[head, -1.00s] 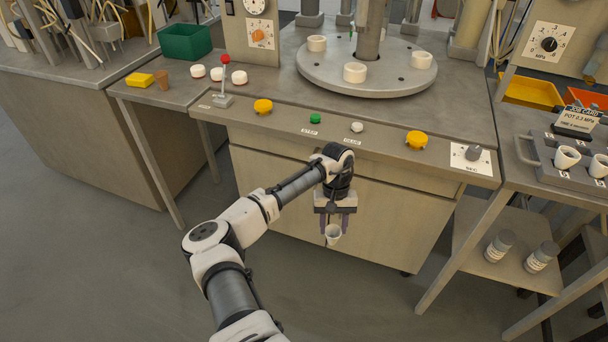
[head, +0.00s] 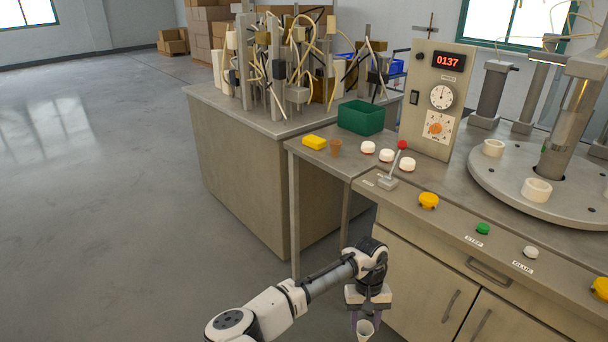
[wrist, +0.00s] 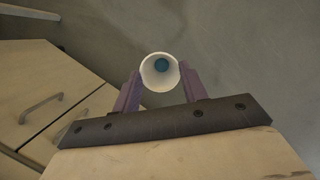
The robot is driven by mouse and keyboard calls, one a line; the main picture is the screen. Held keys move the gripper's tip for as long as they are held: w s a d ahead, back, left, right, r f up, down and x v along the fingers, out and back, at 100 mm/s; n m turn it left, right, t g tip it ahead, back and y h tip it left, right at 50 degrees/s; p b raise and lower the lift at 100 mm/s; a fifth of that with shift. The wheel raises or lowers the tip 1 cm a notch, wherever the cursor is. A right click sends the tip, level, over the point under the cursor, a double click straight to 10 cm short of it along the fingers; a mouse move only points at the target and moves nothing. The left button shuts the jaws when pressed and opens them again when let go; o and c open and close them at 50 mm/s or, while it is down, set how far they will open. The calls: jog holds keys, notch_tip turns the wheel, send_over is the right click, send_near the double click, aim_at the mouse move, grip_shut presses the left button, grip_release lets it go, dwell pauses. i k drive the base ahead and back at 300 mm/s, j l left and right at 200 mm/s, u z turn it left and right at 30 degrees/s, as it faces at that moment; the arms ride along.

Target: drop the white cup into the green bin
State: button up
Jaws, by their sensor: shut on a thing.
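My gripper (head: 366,318) is shut on the white cup (head: 364,332), low in front of the cabinet in the head view. In the wrist view the purple fingers of my gripper (wrist: 160,85) press on both sides of the cup (wrist: 148,64), and its open mouth faces the camera. Something blue shows inside the cup. The green bin (head: 361,118) stands at the back of the side bench, up and well away from my gripper. Its inside is mostly hidden by its front wall.
A yellow block (head: 314,142), a brown cup (head: 335,147) and several white round pieces (head: 386,155) sit in front of the bin. A red-knobbed lever (head: 396,165) stands at the bench corner. Open floor (head: 110,200) lies to the left.

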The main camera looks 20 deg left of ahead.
aim_at(360, 133)
jog(key=i+l+u, duration=0.1)
jog(key=u, duration=0.25)
jog(key=i+l+u, duration=0.1)
jog(key=i+u, duration=0.25)
jog(key=k, duration=0.1)
